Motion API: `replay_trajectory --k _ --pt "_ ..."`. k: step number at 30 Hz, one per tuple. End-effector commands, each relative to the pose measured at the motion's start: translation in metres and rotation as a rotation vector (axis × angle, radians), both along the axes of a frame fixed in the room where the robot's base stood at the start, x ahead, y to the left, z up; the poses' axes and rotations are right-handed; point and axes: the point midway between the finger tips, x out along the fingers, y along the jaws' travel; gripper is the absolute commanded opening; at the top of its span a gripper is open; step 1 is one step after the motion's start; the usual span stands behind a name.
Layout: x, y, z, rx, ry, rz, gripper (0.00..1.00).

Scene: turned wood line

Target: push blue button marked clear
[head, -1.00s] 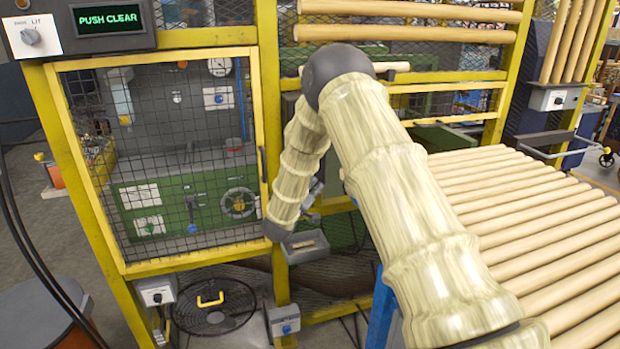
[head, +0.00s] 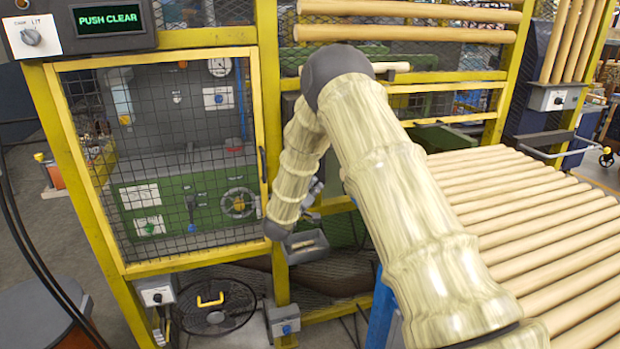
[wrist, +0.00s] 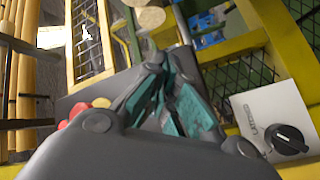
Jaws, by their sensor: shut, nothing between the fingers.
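The display (head: 108,18) at the top left of the head view reads PUSH CLEAR. I cannot make out a blue button marked clear in either view. My gripper (wrist: 168,88) fills the middle of the wrist view, its teal-padded fingers shut and empty. Red and yellow round parts (wrist: 84,110) show just left of it, partly hidden behind its body. In the head view my arm reaches down beside the yellow frame, and its end is mostly hidden there.
A meshed yellow-framed door (head: 160,160) stands left of my arm. Wooden rollers (head: 530,220) lie to the right. A white plate with a black knob (wrist: 288,138) is close on the right in the wrist view. A yellow beam (wrist: 290,50) runs above it.

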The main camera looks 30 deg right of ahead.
Motion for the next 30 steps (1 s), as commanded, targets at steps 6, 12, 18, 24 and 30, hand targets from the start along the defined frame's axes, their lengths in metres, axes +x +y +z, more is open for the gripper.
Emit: replay_trajectory --k 6,12,18,24,30 --pt "0.0061 -0.0011 0.0001 0.000 0.000 0.000 0.00" --pt "0.0067 -0.0012 0.0000 0.001 0.000 0.001 0.00" --pt "0.0069 -0.0011 0.0002 0.001 0.000 0.001 0.00" --pt "0.0082 -0.0014 0.0002 0.000 0.000 0.000 0.00" --pt "0.0100 -0.0018 0.0002 0.000 0.000 0.000 0.00"
